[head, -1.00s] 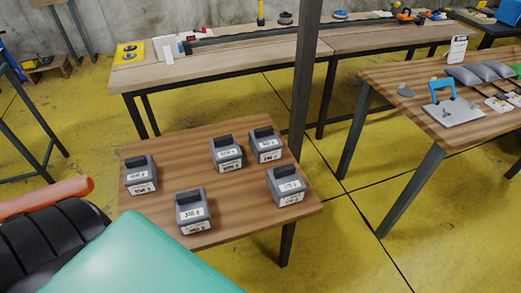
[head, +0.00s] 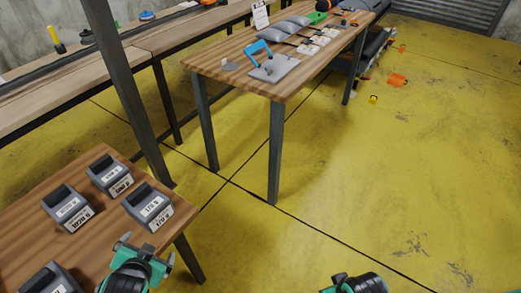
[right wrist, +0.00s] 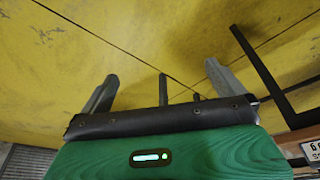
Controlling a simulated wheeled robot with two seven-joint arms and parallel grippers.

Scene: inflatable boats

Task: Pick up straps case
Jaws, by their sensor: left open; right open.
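No thing in these views can be made out for sure as the straps case. Several grey boxes with dark tops and white labels, such as the near-right box (head: 148,207), stand on the small wooden table (head: 92,241); their labels are too small to read surely. My left gripper (head: 143,252) is open and empty near the front right edge of that table, just below this box in the picture. My right gripper (head: 350,282) shows only partly at the bottom of the head view, over the floor. In the right wrist view its fingers (right wrist: 160,76) stand apart with nothing between them.
A taller wooden table (head: 225,64) holds a grey plate with a blue handle (head: 270,65), grey pouches (head: 290,27) and small cards. A dark post (head: 125,90) rises behind the small table. A long bench stands at the back left. The yellow floor (head: 400,170) at right is mostly clear.

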